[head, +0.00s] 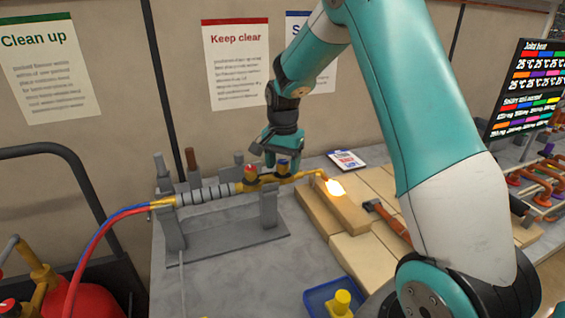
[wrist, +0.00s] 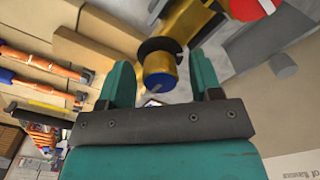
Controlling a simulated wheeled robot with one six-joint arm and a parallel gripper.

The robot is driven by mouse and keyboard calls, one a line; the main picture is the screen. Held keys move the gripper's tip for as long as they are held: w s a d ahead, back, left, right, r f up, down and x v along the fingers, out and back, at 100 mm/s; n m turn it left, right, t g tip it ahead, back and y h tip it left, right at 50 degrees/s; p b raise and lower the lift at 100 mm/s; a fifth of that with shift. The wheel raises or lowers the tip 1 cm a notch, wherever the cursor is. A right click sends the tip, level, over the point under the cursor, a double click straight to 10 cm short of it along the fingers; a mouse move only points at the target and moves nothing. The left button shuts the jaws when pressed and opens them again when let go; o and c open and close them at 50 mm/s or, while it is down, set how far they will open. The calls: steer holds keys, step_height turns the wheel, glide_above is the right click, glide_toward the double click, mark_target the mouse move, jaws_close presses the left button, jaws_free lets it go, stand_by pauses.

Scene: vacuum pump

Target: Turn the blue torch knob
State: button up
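The brass torch (head: 268,178) lies across a grey stand, with a flame at its right tip. It carries a red knob (head: 250,171) and, to the right of that, the blue knob (head: 283,165). My gripper (head: 273,155) is just above the torch at the blue knob. In the wrist view my gripper (wrist: 161,80) is open, its two teal fingers on either side of the blue knob (wrist: 160,82), with a gap visible on both sides. The red knob (wrist: 249,7) shows at the top right there.
The grey stand (head: 235,243) sits on the bench. The flame (head: 334,187) burns over tan bricks (head: 345,213). A hammer (head: 386,220) lies on the bricks. A blue tray (head: 318,299) with a yellow part is in front. Red and blue hoses (head: 100,236) run left.

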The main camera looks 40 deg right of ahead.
steer(key=c, duration=0.9)
steer(key=shift+n, duration=0.3)
steer(key=n, duration=0.3)
steer(key=shift+n, duration=0.3)
steer(key=shift+n+p, duration=0.3)
steer(key=shift+n, duration=1.9)
steer(key=o, duration=0.9)
steer(key=shift+o, duration=0.2)
